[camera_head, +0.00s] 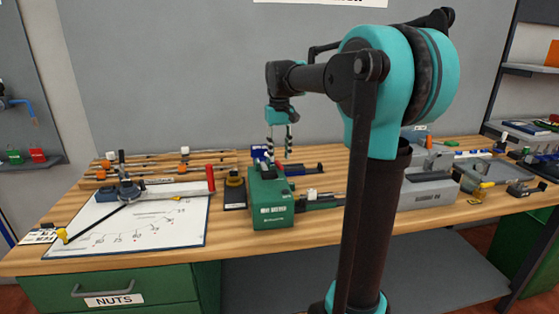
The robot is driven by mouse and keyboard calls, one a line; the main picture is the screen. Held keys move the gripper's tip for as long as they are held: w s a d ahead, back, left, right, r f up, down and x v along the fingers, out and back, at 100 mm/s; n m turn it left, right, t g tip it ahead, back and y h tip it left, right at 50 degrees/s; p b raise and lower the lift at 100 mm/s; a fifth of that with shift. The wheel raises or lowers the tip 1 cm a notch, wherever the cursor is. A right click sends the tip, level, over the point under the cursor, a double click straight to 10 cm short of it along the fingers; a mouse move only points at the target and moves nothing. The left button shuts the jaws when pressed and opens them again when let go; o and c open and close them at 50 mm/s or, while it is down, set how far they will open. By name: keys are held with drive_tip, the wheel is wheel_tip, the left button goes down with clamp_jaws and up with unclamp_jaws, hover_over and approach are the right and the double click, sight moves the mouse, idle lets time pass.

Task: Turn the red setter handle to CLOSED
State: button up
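My gripper (280,149) points down above the bench, over the back of a green box (268,204). Its two striped fingers stand apart with nothing visible between them. A clearly red grip (210,178) shows at the right end of a light bar on the white board (178,226) at left, well away from my gripper. I cannot tell whether this is the setter handle, nor how it is set.
Rods on a wooden rack (165,166) lie behind the board. A black and yellow part (235,188) stands left of the green box. A grey box (428,193) stands at right, with tools beyond it. My arm hides part of the bench between.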

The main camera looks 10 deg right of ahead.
sight(279, 167)
drive_tip(key=shift+f, duration=1.5)
clamp_jaws()
